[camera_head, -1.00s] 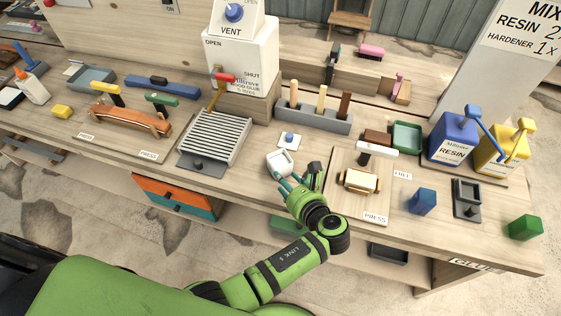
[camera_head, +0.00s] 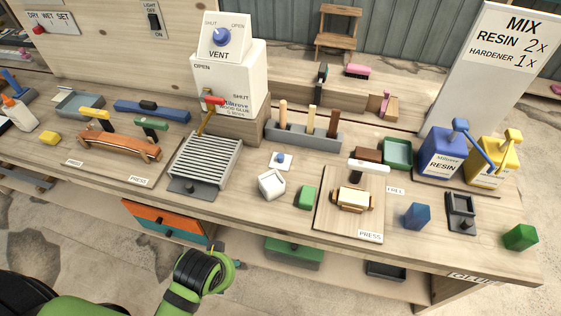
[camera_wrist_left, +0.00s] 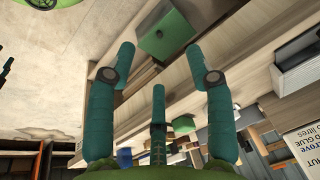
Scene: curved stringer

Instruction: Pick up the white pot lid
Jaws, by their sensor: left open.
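The white pot lid (camera_head: 282,160), a small flat white square with a blue knob, lies on the bench top behind the open white pot (camera_head: 272,184). My left arm is low at the front, before the bench edge, well apart from the lid. Its gripper's fingers are not clearly visible in the head view. In the left wrist view, the teal fingers of my left gripper (camera_wrist_left: 166,66) are spread with nothing between them. The lid cannot be made out there. My right gripper is in neither view.
A green block (camera_head: 307,197) stands right of the pot. The press board (camera_head: 340,225) is farther right, the slatted grey rack (camera_head: 205,160) is left, and a grey holder with upright sticks (camera_head: 300,136) is behind.

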